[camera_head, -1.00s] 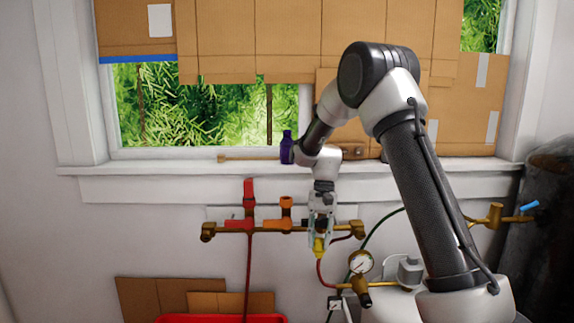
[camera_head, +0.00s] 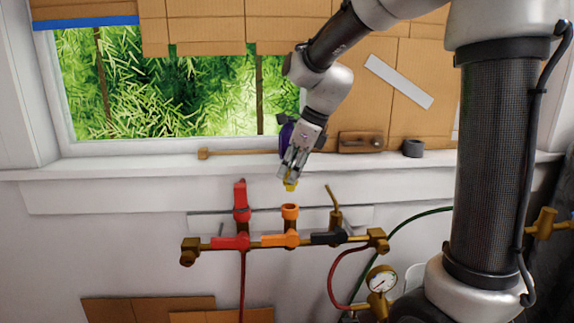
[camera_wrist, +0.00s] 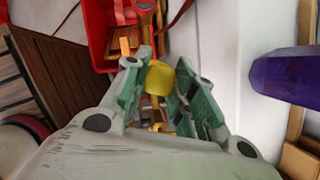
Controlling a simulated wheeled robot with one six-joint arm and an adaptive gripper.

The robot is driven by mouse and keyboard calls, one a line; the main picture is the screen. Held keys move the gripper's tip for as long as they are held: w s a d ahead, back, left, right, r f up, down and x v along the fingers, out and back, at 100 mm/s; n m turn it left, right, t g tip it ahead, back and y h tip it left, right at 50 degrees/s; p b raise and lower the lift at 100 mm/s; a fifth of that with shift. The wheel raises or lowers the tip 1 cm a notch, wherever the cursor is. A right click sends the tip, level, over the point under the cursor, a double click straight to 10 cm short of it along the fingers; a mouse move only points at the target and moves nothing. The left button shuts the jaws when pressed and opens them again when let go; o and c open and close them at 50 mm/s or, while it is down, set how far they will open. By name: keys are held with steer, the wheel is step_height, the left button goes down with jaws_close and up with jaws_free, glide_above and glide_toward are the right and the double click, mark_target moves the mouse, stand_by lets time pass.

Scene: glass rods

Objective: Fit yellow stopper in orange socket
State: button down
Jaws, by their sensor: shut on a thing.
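The yellow stopper (camera_head: 290,186) is held between the fingertips of my gripper (camera_head: 291,176). It also shows in the wrist view (camera_wrist: 160,78) between the two greenish fingers (camera_wrist: 158,90). The orange socket (camera_head: 290,212) is an upright, open-topped fitting on the brass pipe manifold. The stopper is just above the socket, with a small gap between them in the head view. My gripper is shut on the stopper and points down, slightly tilted.
A red fitting (camera_head: 240,200) stands left of the socket, and a thin brass tube (camera_head: 333,205) stands to its right. A purple bottle (camera_wrist: 288,76) is close beside my gripper. The window sill (camera_head: 120,168) is behind. A pressure gauge (camera_head: 381,279) hangs lower right.

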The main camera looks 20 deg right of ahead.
mark_target(290, 190)
steer(key=shift+f, duration=2.85)
steer(key=shift+f, duration=0.55)
steer(key=c, duration=1.5)
jaws_free()
steer(key=shift+o, duration=0.2)
steer(key=v, duration=1.1)
steer(key=shift+a, duration=0.1)
